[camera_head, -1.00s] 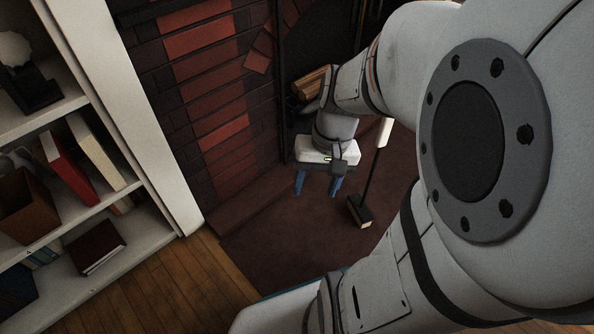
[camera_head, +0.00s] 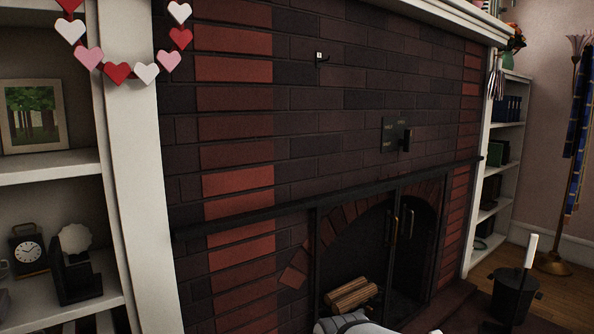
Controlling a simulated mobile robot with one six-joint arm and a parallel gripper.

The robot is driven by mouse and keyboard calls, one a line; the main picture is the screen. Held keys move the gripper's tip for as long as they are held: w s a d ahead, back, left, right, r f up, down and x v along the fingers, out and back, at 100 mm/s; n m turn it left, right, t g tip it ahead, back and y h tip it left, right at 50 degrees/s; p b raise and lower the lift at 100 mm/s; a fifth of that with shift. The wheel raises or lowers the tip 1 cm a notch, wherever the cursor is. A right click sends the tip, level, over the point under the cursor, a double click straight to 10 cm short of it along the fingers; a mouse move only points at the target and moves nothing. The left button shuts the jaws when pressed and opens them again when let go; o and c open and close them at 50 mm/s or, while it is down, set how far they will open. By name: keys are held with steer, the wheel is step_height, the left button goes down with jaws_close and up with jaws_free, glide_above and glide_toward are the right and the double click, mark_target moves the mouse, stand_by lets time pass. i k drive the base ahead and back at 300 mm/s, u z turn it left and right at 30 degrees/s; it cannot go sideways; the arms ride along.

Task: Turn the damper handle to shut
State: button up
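A dark plate with small, faint lettering (camera_head: 389,134) is set on the brick chimney wall above the fireplace. A black damper handle (camera_head: 406,140) stands out at the plate's right side and looks roughly upright. The lettering is too small to read surely, so I cannot tell which mark the handle points to. My gripper is out of view. Only a pale piece of my arm shows at the bottom edge, below the fireplace opening and well apart from the handle.
A dark mantel bar (camera_head: 330,196) crosses the wall below the plate. Below it are glass fireplace doors with handles (camera_head: 410,222) and stacked logs (camera_head: 351,294). A small hook (camera_head: 320,57) is higher up. Shelves (camera_head: 50,165) flank the left; a bucket (camera_head: 515,295) stands right.

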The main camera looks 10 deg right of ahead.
mark_target(406, 143)
steer(key=z, duration=3.4)
steer(key=i, duration=1.25)
steer(key=u, duration=2.15)
steer(key=i, duration=0.4)
steer(key=z, duration=0.05)
